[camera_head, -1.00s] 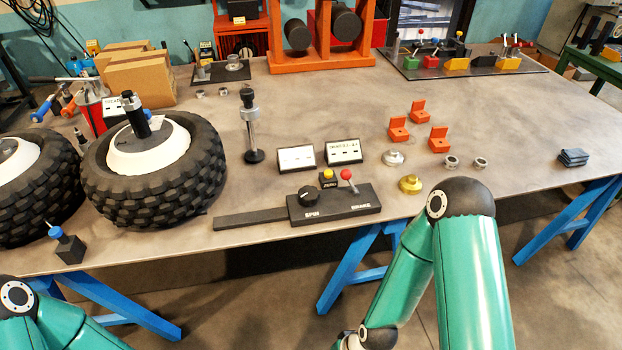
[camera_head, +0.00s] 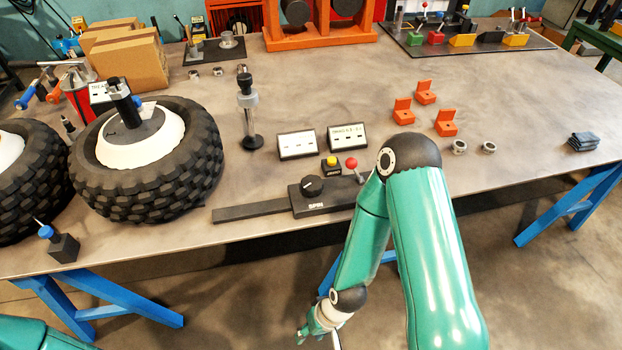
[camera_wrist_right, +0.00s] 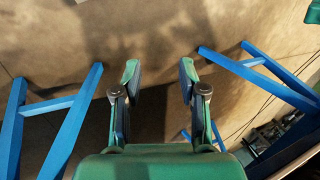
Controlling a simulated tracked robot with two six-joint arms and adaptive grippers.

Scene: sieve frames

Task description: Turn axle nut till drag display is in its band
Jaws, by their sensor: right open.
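A wheel (camera_head: 150,165) with a knobbly black tyre and white hub lies flat at the left of the bench. My left gripper is out of view.
A black control box (camera_head: 320,196) with a knob and red-topped lever sits at the front edge, partly behind my right arm. A dark stand (camera_head: 249,115) rises beside the wheel. Orange blocks (camera_head: 445,123) and small rings (camera_head: 459,147) lie to the right. Blue trestle legs (camera_head: 110,300) stand below.

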